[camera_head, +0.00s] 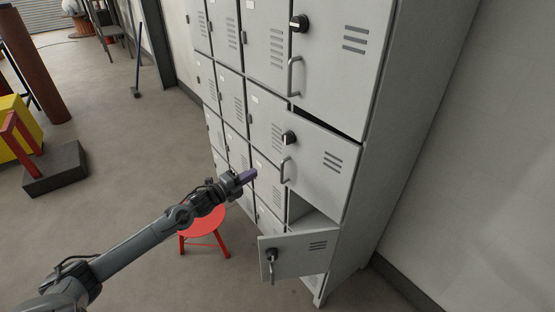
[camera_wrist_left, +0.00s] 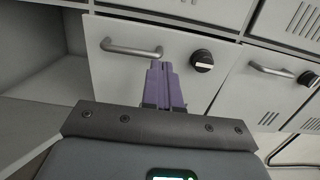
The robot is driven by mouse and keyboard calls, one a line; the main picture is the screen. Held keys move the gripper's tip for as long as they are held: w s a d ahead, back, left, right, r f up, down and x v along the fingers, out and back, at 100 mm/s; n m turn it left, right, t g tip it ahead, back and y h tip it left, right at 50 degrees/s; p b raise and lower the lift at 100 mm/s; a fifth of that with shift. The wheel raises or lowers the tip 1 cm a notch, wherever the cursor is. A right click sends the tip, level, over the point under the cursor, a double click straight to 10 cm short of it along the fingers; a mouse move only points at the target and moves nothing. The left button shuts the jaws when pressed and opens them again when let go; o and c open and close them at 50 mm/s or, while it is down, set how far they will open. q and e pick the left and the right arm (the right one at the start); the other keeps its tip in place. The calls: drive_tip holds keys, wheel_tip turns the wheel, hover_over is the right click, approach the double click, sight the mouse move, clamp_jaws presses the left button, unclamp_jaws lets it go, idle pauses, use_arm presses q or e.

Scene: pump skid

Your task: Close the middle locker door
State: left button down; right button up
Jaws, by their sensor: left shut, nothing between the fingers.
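The middle locker door (camera_head: 322,165) is a light grey panel in the right column, with a black knob (camera_head: 289,138), a bar handle and slots. It stands ajar, with a dark gap along its top edge. In the left wrist view the door panel (camera_wrist_left: 112,78) fills the middle, with its handle (camera_wrist_left: 131,48) and knob (camera_wrist_left: 201,60). My left gripper (camera_head: 250,175) is shut and empty, its purple fingertips (camera_wrist_left: 163,66) in front of the door near the handle. I cannot tell whether they touch it. My right gripper is not in view.
Below, another locker door (camera_head: 300,258) hangs wide open beside an open compartment (camera_head: 314,222). The upper door (camera_head: 335,62) is above. A red stool (camera_head: 203,222) stands beneath my left arm. A yellow object (camera_head: 18,125) is at the far left.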

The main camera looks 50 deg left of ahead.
sight(283, 155)
use_arm(q)
drive_tip(key=w+b, duration=0.1)
drive_tip(key=w, duration=0.8)
drive_tip(key=w+a+b, duration=0.1)
drive_tip(key=w, duration=0.3)
drive_tip(key=shift+w+b, duration=0.15)
drive_tip(key=shift+b, duration=0.15)
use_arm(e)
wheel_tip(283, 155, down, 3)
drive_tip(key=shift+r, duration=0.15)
use_arm(q)
drive_tip(key=shift+a, duration=0.15)
